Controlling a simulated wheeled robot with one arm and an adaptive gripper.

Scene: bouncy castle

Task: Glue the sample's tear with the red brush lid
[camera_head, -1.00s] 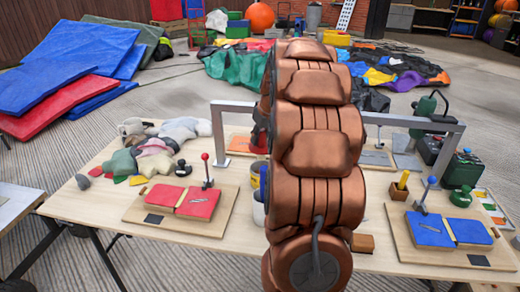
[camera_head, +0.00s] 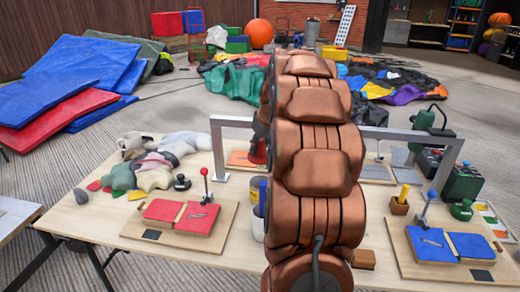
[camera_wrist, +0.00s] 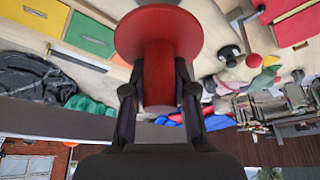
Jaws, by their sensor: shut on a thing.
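In the wrist view my gripper (camera_wrist: 158,92) is shut on the red lid (camera_wrist: 158,38), with its stem between the fingers and its wide round end toward the top. In the head view my copper arm hides the gripper; a red piece (camera_head: 257,151) shows at its left edge, probably the lid. No brush can be made out. A red sample (camera_head: 160,210) in two halves lies on a wooden board at left, with a small light mark on it. A blue sample (camera_head: 470,245) lies on another board at right, also with a light mark.
A grey metal frame (camera_head: 217,150) stands on the table behind my arm. A white pot (camera_head: 258,229) is partly hidden by the arm. Scraps of cloth (camera_head: 155,173) pile at the left. A red-knobbed lever (camera_head: 205,182) rises beside the red sample, a blue-knobbed one (camera_head: 427,205) beside the blue.

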